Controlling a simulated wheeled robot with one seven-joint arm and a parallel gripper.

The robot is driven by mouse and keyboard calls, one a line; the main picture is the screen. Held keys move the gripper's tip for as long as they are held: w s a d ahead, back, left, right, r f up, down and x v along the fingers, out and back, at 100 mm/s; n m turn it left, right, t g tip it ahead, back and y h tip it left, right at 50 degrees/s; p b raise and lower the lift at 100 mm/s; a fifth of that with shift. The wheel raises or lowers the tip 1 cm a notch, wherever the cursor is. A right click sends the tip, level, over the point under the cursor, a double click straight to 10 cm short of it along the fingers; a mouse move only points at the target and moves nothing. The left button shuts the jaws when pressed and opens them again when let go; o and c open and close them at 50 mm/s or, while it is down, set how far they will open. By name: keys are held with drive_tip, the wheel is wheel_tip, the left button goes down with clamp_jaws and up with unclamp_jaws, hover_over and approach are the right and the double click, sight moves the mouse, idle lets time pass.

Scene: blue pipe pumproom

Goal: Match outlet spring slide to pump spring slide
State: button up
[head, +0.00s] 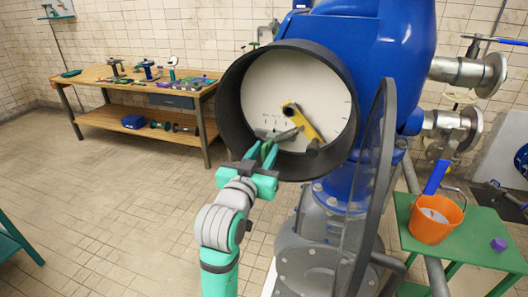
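A large round gauge (284,84) with a white face and a thick dark rim is in the upper middle of the head view. A yellow bar-shaped piece (302,121) lies slantwise across the lower part of its face. A grey slim piece (284,135) sits just left of and below the yellow one. I cannot tell which piece is the outlet or pump spring slide. My gripper (262,150) has its teal fingers at the lower rim, pointing in toward the grey piece. The fingers look apart, with a gap between them; contact with the grey piece is unclear.
The gauge's clear round cover (371,190) stands swung open at its right. Behind is a blue pump body (385,50) with grey pipes. An orange bucket (436,222) stands on a green table at right. A wooden workbench (135,82) is at back left.

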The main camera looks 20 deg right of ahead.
drive_tip(key=v, duration=1)
drive_tip(key=shift+s+a, duration=0.25)
drive_tip(key=s+a+f+n+t+y, duration=0.1)
drive_tip(key=s+a+f+n+y, duration=0.2)
drive_tip(key=f, duration=0.6)
drive_tip(key=s+a+f+n+t+y, duration=0.1)
drive_tip(key=s+a+f+n+y, duration=0.2)
drive_tip(key=f, duration=0.7)
drive_tip(key=s+a+f+n+t+y, duration=0.1)
drive_tip(key=s+a+f+n+y, duration=0.2)
drive_tip(key=f, duration=0.6)
drive_tip(key=s+a+f, duration=0.2)
drive_tip(key=s+f, duration=0.1)
drive_tip(key=s, duration=0.6)
drive_tip(key=s+a+f+g+y, duration=0.1)
drive_tip(key=s+f, duration=0.1)
drive_tip(key=s, duration=0.6)
drive_tip(key=s+a+f+m+y, duration=0.1)
drive_tip(key=s+a+f, duration=0.1)
drive_tip(key=s, duration=0.7)
drive_tip(key=shift+s+a+f+g, duration=0.3)
drive_tip(key=shift+a+f, duration=0.05)
drive_tip(key=shift+f, duration=0.55)
